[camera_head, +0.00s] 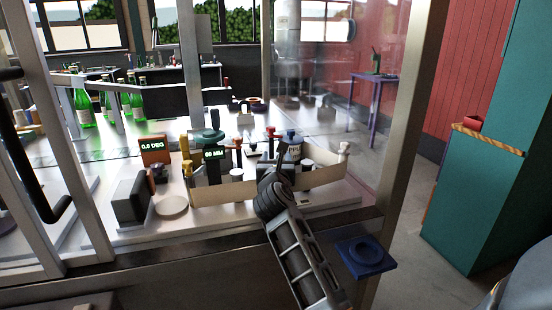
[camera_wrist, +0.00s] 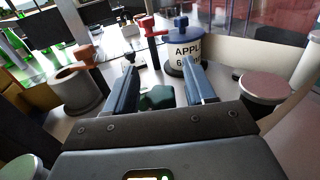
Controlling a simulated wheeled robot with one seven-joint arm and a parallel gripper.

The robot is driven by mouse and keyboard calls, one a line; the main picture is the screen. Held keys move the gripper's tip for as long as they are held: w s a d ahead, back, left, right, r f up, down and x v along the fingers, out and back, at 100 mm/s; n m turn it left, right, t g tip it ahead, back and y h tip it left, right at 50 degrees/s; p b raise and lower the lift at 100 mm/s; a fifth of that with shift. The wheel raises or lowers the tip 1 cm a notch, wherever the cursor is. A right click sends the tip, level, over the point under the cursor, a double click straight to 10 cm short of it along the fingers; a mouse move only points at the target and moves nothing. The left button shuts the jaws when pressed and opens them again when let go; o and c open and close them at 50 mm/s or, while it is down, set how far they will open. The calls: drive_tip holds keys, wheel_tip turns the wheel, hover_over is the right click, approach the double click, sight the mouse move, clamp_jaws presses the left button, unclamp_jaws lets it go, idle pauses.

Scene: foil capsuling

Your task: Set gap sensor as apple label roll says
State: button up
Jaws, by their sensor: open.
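The apple label roll (camera_wrist: 186,50) is a white cylinder with a blue top in the wrist view, beyond my fingers.
An orange box (camera_head: 152,149) reads 0.0 DEG. Low cream walls (camera_head: 222,193) edge the bench. Green bottles (camera_head: 83,108) stand back left.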

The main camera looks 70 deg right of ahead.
drive_tip(key=shift+d, duration=0.1)
clamp_jaws()
idle(0.5)
